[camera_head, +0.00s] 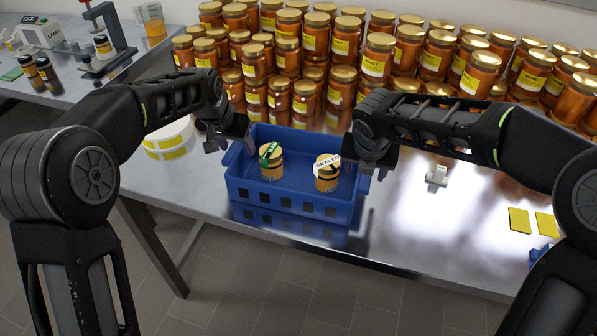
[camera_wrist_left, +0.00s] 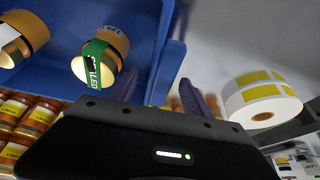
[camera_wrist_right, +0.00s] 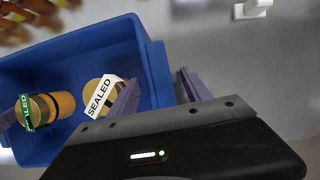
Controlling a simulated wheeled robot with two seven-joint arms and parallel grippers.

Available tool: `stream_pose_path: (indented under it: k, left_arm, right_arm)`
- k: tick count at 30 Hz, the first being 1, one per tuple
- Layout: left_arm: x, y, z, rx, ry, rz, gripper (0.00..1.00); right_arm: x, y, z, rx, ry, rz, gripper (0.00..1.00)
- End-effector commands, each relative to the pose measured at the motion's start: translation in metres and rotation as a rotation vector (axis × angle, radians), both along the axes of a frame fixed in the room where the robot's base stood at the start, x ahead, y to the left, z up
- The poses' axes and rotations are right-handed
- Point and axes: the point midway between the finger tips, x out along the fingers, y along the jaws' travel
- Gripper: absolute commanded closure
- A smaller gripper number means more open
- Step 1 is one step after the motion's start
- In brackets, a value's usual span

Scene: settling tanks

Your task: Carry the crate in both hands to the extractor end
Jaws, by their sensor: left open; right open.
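The blue crate (camera_head: 290,200) stands on the steel table in the head view. Inside it are a jar with a green seal (camera_head: 271,163) and a jar with a white "SEALED" strip (camera_head: 327,173), both upright and apart. My left gripper (camera_head: 232,143) is open at the crate's left end; in the left wrist view its fingers (camera_wrist_left: 158,95) sit on either side of the crate's end wall (camera_wrist_left: 172,62). My right gripper (camera_head: 373,160) is open at the right end; in the right wrist view its fingers (camera_wrist_right: 157,95) straddle the opposite end wall (camera_wrist_right: 158,75).
Many honey jars (camera_head: 343,80) with gold lids crowd the table behind the crate. A roll of yellow labels (camera_head: 168,140) lies left of it. A small white object (camera_head: 437,175) and yellow cards (camera_head: 519,221) lie to the right, with bare steel between. A side bench (camera_head: 75,80) holds a press.

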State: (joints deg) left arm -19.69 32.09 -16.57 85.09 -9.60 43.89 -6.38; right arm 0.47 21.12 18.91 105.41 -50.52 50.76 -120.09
Motion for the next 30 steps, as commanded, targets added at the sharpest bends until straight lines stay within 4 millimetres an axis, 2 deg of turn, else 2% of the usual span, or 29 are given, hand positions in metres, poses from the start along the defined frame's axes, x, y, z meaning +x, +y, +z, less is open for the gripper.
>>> stream_pose_path:
  k: [11,30]
  left_arm:
    - [0.0024,-0.0005,-0.0058,0.000,-0.001,0.000,0.43]
    - [0.0022,-0.0007,-0.0056,0.000,0.000,-0.001,0.95]
  right_arm:
    - [0.0025,-0.0004,-0.0057,0.001,0.000,0.000,0.43]
    - [0.0022,-0.0003,-0.0054,0.001,0.000,0.000,0.95]
